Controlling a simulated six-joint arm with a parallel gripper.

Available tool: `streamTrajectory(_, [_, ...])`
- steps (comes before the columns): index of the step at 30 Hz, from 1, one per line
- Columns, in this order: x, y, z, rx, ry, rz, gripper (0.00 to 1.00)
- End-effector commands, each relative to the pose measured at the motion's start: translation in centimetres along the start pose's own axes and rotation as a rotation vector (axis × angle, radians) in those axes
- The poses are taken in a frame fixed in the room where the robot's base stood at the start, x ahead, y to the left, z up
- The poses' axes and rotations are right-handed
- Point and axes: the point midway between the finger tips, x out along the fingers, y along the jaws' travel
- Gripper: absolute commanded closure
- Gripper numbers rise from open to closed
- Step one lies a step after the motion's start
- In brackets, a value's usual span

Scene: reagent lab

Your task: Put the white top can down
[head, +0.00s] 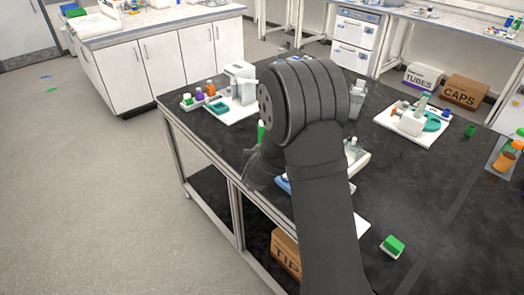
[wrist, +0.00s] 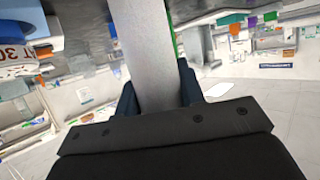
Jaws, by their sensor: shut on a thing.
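In the wrist view, my gripper (wrist: 157,98) is shut on a smooth pale grey upright body, which I take to be the white top can (wrist: 146,45). Its sides lie between the two dark fingers, and it runs out of the top of the picture. Its white top is not visible, and a thin green edge shows along its right side. In the head view, my dark arm covers most of the gripper and the can, over the left part of the black bench (head: 430,205). I cannot tell whether the can touches the bench.
A white device (head: 240,82) stands at the back left beside coloured bottles (head: 198,94). Another white device (head: 405,120) stands at the back right. A green-topped block (head: 393,246) lies right of my arm. Orange bottles (head: 503,163) stand at the right edge. Bare bench lies between.

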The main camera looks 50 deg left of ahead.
Motion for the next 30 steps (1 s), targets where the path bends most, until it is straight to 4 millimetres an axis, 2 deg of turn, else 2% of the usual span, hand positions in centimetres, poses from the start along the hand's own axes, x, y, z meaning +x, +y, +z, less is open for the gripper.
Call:
streamTrajectory(1, [0.0, 0.0, 0.1, 0.0, 0.0, 0.0, 0.59])
streamTrajectory(3, [0.0, 0.0, 0.0, 0.0, 0.0, 0.0, 0.45])
streamTrajectory(4, [0.0, 0.0, 0.0, 0.0, 0.0, 0.0, 0.43])
streamTrajectory(13, [-0.1, 0.0, -0.1, 0.0, 0.0, 0.0, 0.43])
streamTrajectory(16, [-0.6, 0.0, -0.3, 0.0, 0.0, -0.001, 0.43])
streamTrajectory(20, [-2.6, -0.1, -0.4, 0.0, 0.001, -0.001, 0.43])
streamTrajectory(30, [-9.3, -0.1, -0.3, 0.001, 0.0, -0.002, 0.43])
